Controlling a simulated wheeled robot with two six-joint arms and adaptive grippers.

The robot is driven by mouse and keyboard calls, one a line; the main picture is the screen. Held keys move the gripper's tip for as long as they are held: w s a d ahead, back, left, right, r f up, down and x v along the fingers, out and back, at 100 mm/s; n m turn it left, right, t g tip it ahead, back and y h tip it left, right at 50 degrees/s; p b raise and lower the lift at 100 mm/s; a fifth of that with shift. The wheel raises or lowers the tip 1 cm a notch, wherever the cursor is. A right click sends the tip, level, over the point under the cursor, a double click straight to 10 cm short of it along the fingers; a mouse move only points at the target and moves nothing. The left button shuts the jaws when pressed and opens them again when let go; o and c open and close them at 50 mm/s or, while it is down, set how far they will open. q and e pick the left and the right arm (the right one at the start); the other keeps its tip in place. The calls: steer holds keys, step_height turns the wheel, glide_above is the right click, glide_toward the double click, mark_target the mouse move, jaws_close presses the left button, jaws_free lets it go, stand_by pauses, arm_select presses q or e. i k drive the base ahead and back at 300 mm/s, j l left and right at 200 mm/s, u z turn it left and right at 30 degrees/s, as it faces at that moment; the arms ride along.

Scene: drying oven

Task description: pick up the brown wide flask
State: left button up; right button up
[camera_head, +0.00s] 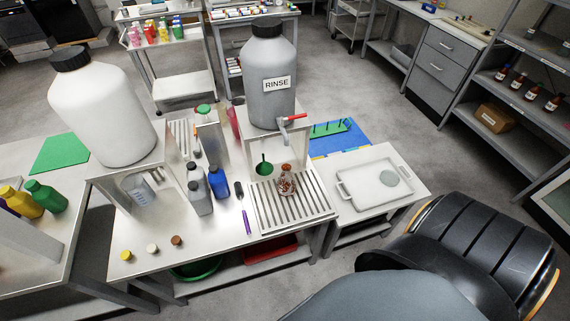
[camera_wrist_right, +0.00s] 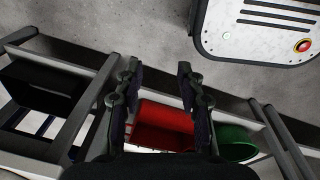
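A small clear flask with red-brown contents or markings (camera_head: 287,185) stands upright on the slatted metal drain rack (camera_head: 262,212) in the head view, below the RINSE tank. It is the closest match I see to the brown wide flask, though its shape is small and hard to read. My right gripper (camera_wrist_right: 158,70) shows in the right wrist view with its two fingers apart and nothing between them. The flask does not show in the wrist view. My left gripper is in neither view.
The grey RINSE tank (camera_head: 268,80) stands on a raised stand behind the rack. Grey bottles (camera_head: 199,197), a blue bottle (camera_head: 219,183) and a purple-handled brush (camera_head: 243,208) are to its left. A white tray (camera_head: 352,203) is at right. A red bin (camera_wrist_right: 163,125) lies beneath the gripper.

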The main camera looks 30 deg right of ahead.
mark_target(286, 185)
steer(key=i+l+z, duration=0.1)
steer(key=z, duration=0.95)
